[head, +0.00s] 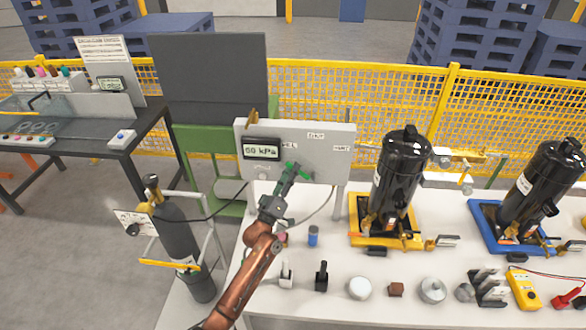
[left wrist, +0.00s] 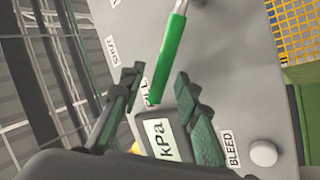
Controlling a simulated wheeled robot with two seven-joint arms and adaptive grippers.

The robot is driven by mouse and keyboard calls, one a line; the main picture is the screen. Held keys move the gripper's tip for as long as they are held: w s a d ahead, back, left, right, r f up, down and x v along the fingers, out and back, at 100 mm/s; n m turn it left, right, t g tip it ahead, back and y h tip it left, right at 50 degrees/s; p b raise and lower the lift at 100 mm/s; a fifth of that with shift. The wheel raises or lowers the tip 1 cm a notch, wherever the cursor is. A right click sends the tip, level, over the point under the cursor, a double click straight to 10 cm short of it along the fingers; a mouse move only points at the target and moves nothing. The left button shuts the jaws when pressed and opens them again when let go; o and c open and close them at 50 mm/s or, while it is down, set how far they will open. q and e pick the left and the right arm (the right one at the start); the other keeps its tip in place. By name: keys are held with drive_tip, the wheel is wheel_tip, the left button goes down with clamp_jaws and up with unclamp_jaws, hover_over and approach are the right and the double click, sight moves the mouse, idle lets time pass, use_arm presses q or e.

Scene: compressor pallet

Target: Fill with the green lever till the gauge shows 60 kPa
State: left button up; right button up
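The panel (head: 330,160) carries the gauge display (head: 262,149), which appears to read 60 kPa in the head view. In the left wrist view the display (left wrist: 165,140) shows only "kPa"; its digits are hidden. The green lever (left wrist: 168,58) lies with its end beside the FILL label. In the head view the lever (head: 303,173) is partly covered by my left gripper (head: 290,178). In the left wrist view my left gripper (left wrist: 157,80) is open, with its fingers apart on either side of the lever's end. My right gripper is in no view.
A white bleed button (left wrist: 263,153) sits close to the left gripper. A dark gas cylinder (head: 185,240) stands left of the white table (head: 330,230). Two black compressors (head: 398,170) (head: 540,190) and several small parts stand on the table.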

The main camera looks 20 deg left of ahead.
use_arm(q)
drive_tip(key=v, duration=1)
drive_tip(key=shift+s, duration=0.25)
drive_tip(key=shift+f, duration=0.1)
drive_tip(key=shift+f, duration=0.1)
